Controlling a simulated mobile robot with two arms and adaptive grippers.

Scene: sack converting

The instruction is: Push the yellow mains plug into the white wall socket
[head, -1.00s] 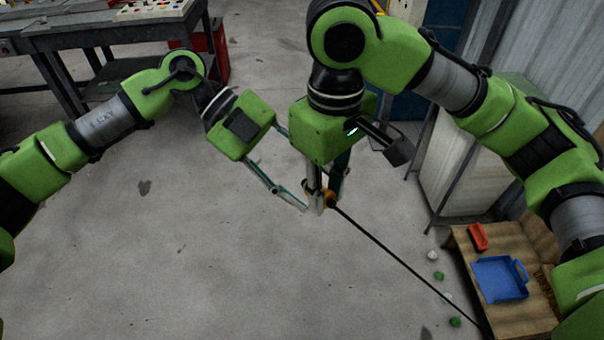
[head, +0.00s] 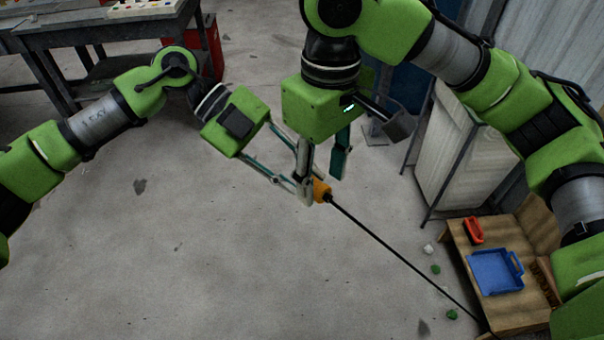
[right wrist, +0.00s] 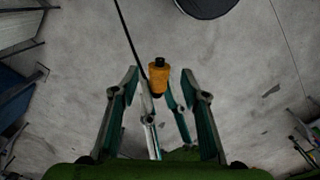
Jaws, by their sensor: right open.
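The yellow mains plug (head: 321,190) looks orange-yellow, with a black cable running from it to the lower right. It hangs above the floor at the fingertips of my left gripper (head: 303,191), whose thin fingers appear shut on it. My right gripper (head: 322,162) is above the plug with its fingers pointing down and apart. In the right wrist view my right gripper's open fingers (right wrist: 164,85) stand on either side of the plug (right wrist: 159,78), clear of it, and the left gripper's fingers (right wrist: 163,112) reach the plug between them. No white wall socket is recognisable in either view.
A wooden workstand (head: 515,311) with a blue tray (head: 495,272) and a red item (head: 473,231) stands at lower right, with small green and white pieces on the floor beside it. A dark table (head: 95,38) is at upper left. The middle floor is clear.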

